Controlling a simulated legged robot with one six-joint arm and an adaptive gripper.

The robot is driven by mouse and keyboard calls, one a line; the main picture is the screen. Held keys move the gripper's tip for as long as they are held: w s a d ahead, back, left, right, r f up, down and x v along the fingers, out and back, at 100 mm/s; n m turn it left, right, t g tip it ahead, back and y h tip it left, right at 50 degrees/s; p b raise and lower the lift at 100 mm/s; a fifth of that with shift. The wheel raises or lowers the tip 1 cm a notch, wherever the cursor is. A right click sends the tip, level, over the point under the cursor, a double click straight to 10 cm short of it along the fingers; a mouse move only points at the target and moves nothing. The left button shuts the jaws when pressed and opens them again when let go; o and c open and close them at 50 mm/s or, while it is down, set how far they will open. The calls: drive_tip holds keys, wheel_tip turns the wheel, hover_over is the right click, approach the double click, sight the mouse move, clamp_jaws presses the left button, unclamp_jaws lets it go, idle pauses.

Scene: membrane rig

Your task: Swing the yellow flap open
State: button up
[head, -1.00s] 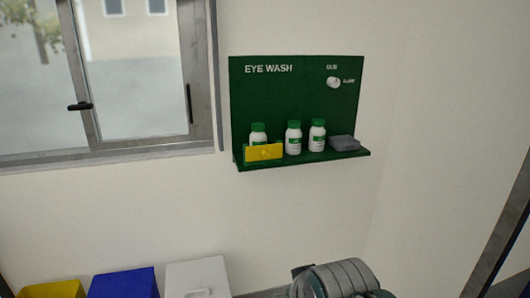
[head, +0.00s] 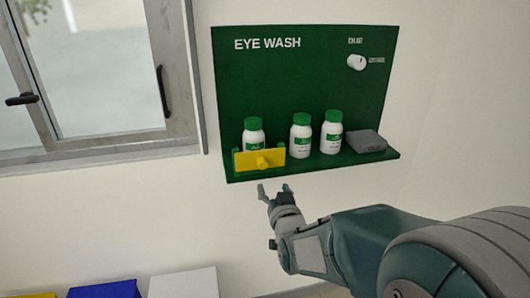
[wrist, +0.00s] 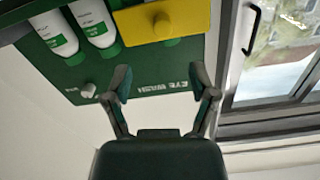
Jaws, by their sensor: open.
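The yellow flap (head: 259,160) stands upright across the front of the left bottle on the green eye wash shelf, with a small yellow knob at its middle. It hides the lower part of that bottle (head: 254,132). In the wrist view the flap (wrist: 163,20) shows at the top, beyond my fingertips, with its round knob facing the camera. My gripper (head: 275,190) is open and empty, just below the shelf edge and slightly right of the flap in the head view. In the wrist view my gripper (wrist: 160,85) has its two fingers spread apart, touching nothing.
Two more white bottles (head: 301,133) (head: 331,132) and a grey block (head: 366,141) stand on the shelf (head: 215,110) to the right. A white knob (head: 356,62) is on the panel. A window (head: 110,70) is at left; bins (head: 183,284) stand below.

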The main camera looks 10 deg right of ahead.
sight(264, 166)
drive_tip(key=w, duration=1.1)
drive_tip(key=shift+w, duration=0.15)
drive_tip(key=shift+a, duration=0.2)
drive_tip(key=shift+d, duration=0.1)
clamp_jaws()
